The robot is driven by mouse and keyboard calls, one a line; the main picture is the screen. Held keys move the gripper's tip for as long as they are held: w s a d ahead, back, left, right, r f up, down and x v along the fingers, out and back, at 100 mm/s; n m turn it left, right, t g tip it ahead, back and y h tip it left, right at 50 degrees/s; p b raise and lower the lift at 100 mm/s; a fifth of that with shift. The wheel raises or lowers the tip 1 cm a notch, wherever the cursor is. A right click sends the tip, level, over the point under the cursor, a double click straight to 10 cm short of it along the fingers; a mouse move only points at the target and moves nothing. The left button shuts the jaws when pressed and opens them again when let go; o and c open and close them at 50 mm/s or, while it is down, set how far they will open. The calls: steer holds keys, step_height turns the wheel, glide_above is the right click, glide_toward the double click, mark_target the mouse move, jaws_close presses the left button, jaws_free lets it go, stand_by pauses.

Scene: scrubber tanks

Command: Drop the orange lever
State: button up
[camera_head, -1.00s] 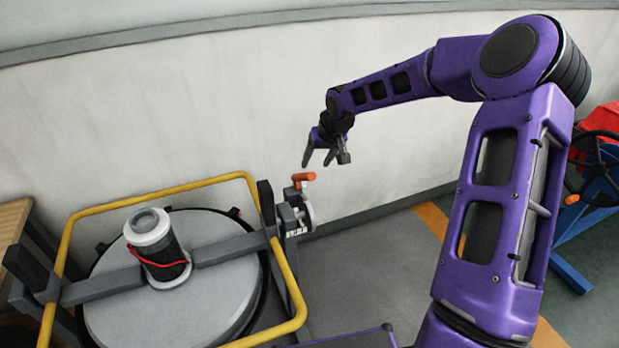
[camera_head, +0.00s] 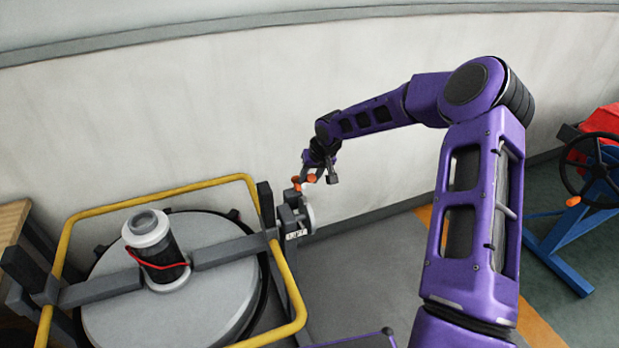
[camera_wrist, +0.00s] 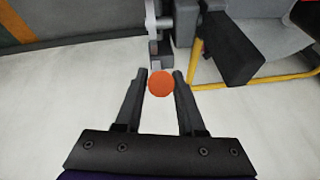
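The orange lever (camera_head: 298,182) sticks up from the grey latch mechanism at the right side of the round tank lid. In the wrist view its round orange end (camera_wrist: 160,83) lies between the tips of my two fingers. My gripper (camera_head: 319,178) is open around the lever end in the head view; the wrist view shows the fingers (camera_wrist: 161,80) spread, with small gaps or light contact at the tips that I cannot tell apart.
The round grey tank lid (camera_head: 205,305) has a yellow rail (camera_head: 160,192) around it and a black and white cylinder (camera_head: 158,252) on its crossbar. A pale wall (camera_head: 200,110) stands behind. A blue stand (camera_head: 560,250) with a dark handwheel (camera_head: 592,170) is at the right.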

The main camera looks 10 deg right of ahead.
jaws_close()
stand_by(1.1)
